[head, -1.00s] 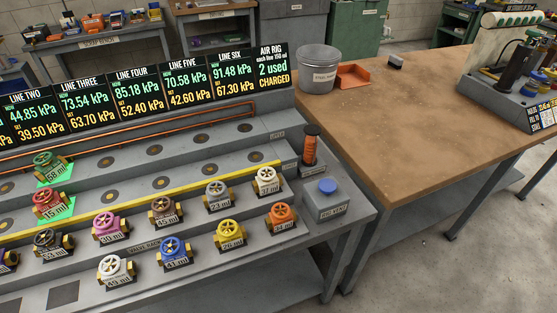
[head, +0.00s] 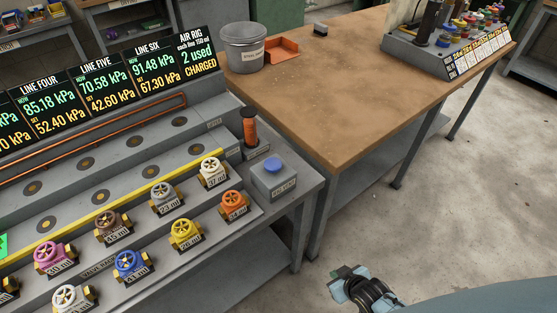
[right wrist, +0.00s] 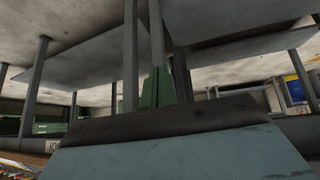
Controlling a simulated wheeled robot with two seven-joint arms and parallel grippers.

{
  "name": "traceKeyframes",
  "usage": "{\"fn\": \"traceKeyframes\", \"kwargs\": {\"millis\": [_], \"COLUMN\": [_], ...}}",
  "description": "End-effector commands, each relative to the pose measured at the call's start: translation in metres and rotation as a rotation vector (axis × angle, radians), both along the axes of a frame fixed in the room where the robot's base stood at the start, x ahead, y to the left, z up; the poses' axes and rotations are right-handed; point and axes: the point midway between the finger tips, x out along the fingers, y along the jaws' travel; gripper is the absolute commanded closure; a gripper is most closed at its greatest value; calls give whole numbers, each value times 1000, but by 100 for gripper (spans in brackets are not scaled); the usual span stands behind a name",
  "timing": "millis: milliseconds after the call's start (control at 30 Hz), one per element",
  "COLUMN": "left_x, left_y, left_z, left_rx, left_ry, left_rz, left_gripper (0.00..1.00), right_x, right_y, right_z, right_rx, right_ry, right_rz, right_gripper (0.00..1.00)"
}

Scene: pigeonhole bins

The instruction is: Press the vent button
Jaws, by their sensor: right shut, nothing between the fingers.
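The vent button is a round blue button (head: 273,164) on top of a grey box (head: 274,186) at the right end of the stepped grey bench. The box carries a small label on its front that reads like "RIG VENT". In the head view nothing touches the button. My right gripper (head: 345,274) is low, to the right of and in front of the box, over the floor beyond the bench's edge. It is shut and empty. The right wrist view shows neither the button nor the fingertips clearly. My left gripper is out of view.
The air rig display (head: 197,54) reads "2 used CHARGED". A brown-topped table (head: 350,90) stands right; open floor lies in front of it.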

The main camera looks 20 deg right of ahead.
Motion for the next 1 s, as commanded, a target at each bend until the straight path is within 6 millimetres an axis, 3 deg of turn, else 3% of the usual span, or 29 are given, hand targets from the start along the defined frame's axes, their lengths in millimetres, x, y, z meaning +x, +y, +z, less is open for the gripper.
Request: {"fn": "traceKeyframes", "kwargs": {"millis": [33,100,200,300,400,500,600,700,1000], "left_x": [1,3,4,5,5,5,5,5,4], "left_y": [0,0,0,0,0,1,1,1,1], "left_z": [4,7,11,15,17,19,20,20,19], "left_rx": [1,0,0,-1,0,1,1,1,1], "left_ry": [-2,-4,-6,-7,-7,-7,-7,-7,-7], "left_rz": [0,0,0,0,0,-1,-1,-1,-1], "left_gripper": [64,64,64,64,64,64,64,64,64], "right_x": [31,66,104,126,135,136,135,134,135], "right_y": [3,10,24,40,55,67,74,77,77], "right_z": [37,87,162,233,291,331,354,363,363], "right_rx": [15,43,90,135,177,209,228,235,236], "right_ry": [-84,-187,-330,-452,-548,-610,-647,-660,-661], "right_rz": [13,30,62,100,137,165,184,191,190], "right_gripper": [100,100,100,100,100,100,100,100,100]}}
